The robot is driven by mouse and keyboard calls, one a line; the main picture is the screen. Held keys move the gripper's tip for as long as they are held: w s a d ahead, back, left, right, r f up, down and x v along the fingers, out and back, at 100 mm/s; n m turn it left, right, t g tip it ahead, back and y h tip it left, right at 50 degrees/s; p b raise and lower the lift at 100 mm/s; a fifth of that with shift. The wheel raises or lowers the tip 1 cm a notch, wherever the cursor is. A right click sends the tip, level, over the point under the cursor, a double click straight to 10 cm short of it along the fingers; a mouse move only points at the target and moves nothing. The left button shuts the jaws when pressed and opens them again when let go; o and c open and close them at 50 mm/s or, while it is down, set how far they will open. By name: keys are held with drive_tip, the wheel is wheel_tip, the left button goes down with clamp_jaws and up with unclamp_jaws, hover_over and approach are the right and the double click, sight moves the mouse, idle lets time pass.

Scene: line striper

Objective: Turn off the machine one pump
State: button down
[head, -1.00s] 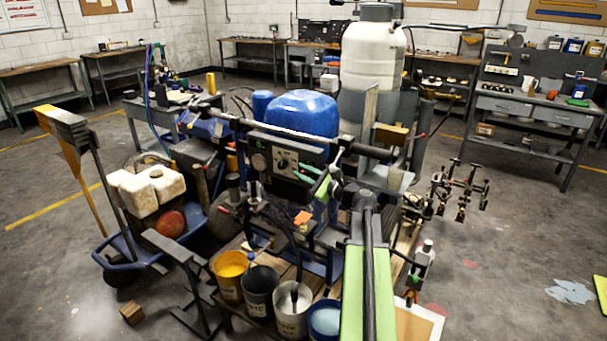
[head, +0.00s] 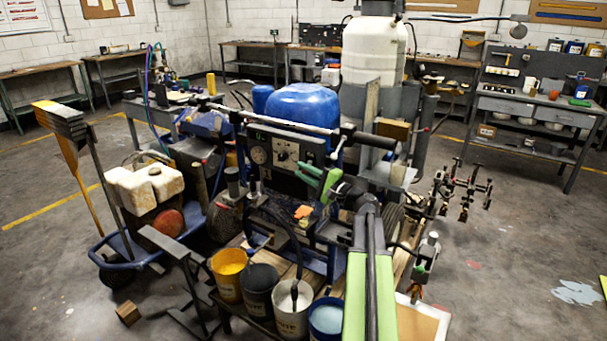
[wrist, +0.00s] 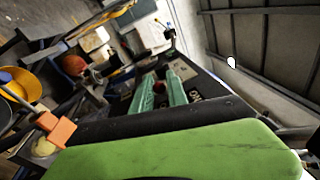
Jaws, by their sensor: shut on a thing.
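The line striper's black control panel (head: 285,153) faces me below the blue tank, with a round gauge and a dial on a pale plate. My gripper (head: 322,178) has green fingers and is at the panel's lower right part. In the wrist view the two green fingers (wrist: 160,92) point at the dark panel (wrist: 203,88), close together, with part of a white label showing beside them. They are shut on a small part at the panel, which looks like a switch. The fingers mostly hide it, so its position cannot be read.
The handlebar (head: 290,128) crosses above the panel. Yellow (head: 229,287), dark and white buckets stand below it. The blue cart (head: 120,248) is at left, and a workbench (head: 530,110) at back right.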

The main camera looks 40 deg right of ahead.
drive_tip(key=shift+d+f+n, duration=0.1)
drive_tip(key=shift+n, duration=0.2)
drive_tip(key=c, duration=1.3)
unclamp_jaws()
drive_tip(key=shift+d, duration=0.1)
drive_tip(key=b+v, duration=0.2)
drive_tip(key=v, duration=1)
drive_tip(key=shift+f, duration=0.1)
